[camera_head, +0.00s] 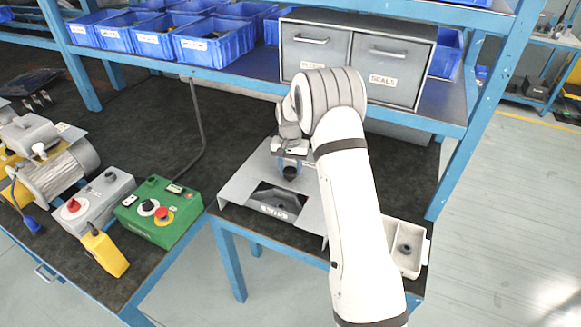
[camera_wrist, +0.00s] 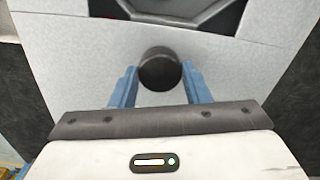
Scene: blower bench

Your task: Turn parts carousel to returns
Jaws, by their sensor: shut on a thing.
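The parts carousel shows as a grey sheet-metal cover (camera_head: 240,189) at the bench's front edge, with a dark window cut in it. A small white label (camera_head: 274,211) shows at the window; I cannot read it surely. A round black knob (camera_head: 290,173) stands on the cover behind the window; it also shows in the wrist view (camera_wrist: 159,71). My gripper (camera_head: 289,163) reaches down to the knob. In the wrist view its two blue fingers (camera_wrist: 160,76) are on either side of the knob, shut on it. Most of the window lies outside the wrist view.
A pale tray (camera_head: 408,247) with a dark round part sits right of my arm. A green control box (camera_head: 158,212) with red and black knobs, a grey switch box (camera_head: 93,204) and a yellow pendant (camera_head: 104,254) lie left. A shelf with drawers (camera_head: 356,62) and blue bins (camera_head: 214,41) overhangs behind.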

